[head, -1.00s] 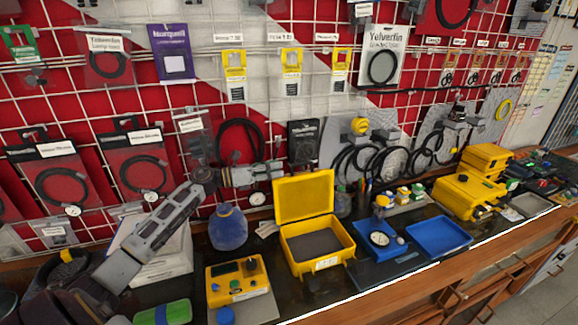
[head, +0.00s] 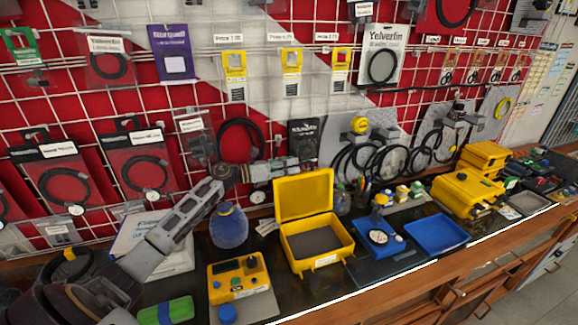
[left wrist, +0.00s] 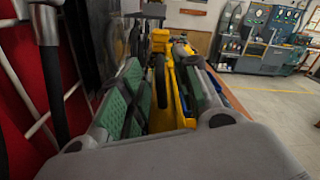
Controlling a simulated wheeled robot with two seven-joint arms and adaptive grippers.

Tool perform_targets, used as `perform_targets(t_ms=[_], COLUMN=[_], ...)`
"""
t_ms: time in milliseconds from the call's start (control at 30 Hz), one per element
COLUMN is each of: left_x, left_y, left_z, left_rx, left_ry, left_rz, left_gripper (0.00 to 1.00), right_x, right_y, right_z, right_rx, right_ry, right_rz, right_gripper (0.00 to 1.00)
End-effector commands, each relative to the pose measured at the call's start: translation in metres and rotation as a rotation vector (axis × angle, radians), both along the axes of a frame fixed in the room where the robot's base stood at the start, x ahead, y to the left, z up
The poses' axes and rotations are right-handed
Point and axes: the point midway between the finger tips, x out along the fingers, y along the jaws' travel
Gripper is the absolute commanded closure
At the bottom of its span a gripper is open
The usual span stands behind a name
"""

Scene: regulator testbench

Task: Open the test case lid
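The yellow test case (head: 350,250) stands on the bench in the middle of the head view, with a dark grey interior. Its lid (head: 304,195) is raised, standing up at the back edge. My left gripper (head: 305,165) reaches in from the left, above and behind the lid's top edge. In the left wrist view its green-padded fingers (left wrist: 163,95) are spread apart. Yellow parts (left wrist: 172,90) show between and beyond them; I cannot tell whether the fingers touch the lid. My right gripper is not in view.
A yellow control box (head: 236,279) and a blue rounded container (head: 229,228) are left of the case. A blue tray with a gauge (head: 379,240), an empty blue tray (head: 437,234) and another yellow case (head: 466,193) are to the right. The grid wall with hanging packs rises close behind.

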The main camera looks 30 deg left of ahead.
Motion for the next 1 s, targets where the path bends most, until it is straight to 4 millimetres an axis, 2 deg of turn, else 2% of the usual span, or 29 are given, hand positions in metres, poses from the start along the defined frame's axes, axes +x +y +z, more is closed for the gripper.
perform_targets(t_ms=[133,367,400,767,1000], left_x=[0.0,0.0,0.0,-0.001,-0.004], left_y=[0.0,0.0,0.0,-0.001,-0.005], left_z=[0.0,0.0,0.0,0.0,0.0], left_rx=[0.0,-0.001,-0.001,0.002,0.038], left_ry=[0.0,0.001,0.001,-0.002,-0.034], left_rz=[0.0,0.0,0.0,-0.001,-0.003], left_gripper=[0.69,0.99,1.0,1.0,1.0], right_x=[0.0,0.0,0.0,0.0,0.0], right_y=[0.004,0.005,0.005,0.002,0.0], right_z=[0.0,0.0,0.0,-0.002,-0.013], right_rx=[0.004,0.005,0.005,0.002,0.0], right_ry=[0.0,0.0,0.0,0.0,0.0], right_rz=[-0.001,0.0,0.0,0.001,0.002], right_gripper=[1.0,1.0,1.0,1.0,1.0])
